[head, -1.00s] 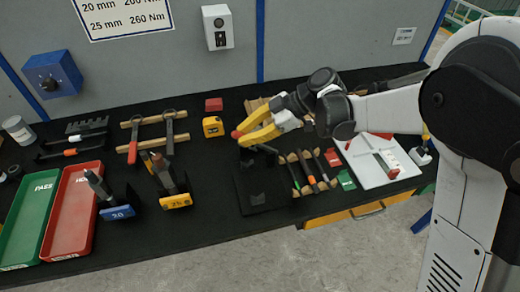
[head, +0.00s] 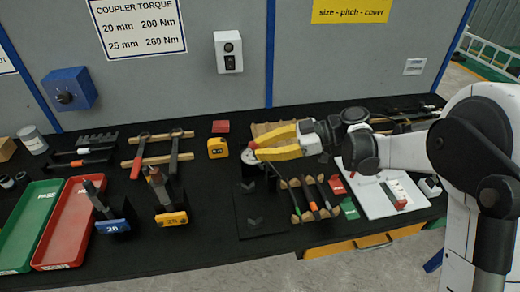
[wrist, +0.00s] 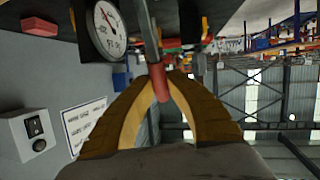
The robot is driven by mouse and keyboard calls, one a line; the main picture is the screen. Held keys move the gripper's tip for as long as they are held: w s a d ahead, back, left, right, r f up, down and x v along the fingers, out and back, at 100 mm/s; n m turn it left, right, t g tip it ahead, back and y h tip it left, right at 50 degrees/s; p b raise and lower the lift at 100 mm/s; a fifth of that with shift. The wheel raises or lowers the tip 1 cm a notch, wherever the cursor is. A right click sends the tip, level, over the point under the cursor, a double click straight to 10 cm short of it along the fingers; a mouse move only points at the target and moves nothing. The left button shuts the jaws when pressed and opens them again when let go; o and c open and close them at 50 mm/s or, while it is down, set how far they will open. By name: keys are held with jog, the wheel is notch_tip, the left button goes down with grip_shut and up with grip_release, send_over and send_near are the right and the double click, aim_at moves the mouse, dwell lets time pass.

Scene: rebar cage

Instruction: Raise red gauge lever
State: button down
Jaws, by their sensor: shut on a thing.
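The red gauge lever shows in the wrist view as a grey bar with a red grip (wrist: 160,84), running up the picture from between my fingers. My gripper (head: 253,151) has yellow fingers, which are shut on the red grip. In the head view only a small red end of the lever (head: 251,145) shows at the fingertips. The round white gauge dial (wrist: 106,29), with a red needle, is beside the lever in the wrist view. In the head view the gauge body is mostly hidden below my fingers.
A yellow tape measure (head: 217,149) and a red block (head: 221,127) lie left of my gripper. A rack of tools (head: 311,196) and a white board (head: 372,204) stand to the right. The grey back panel (head: 180,80) rises behind the bench.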

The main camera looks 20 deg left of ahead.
jog(key=c, duration=1.3)
grip_release()
jog(key=v, duration=1.2)
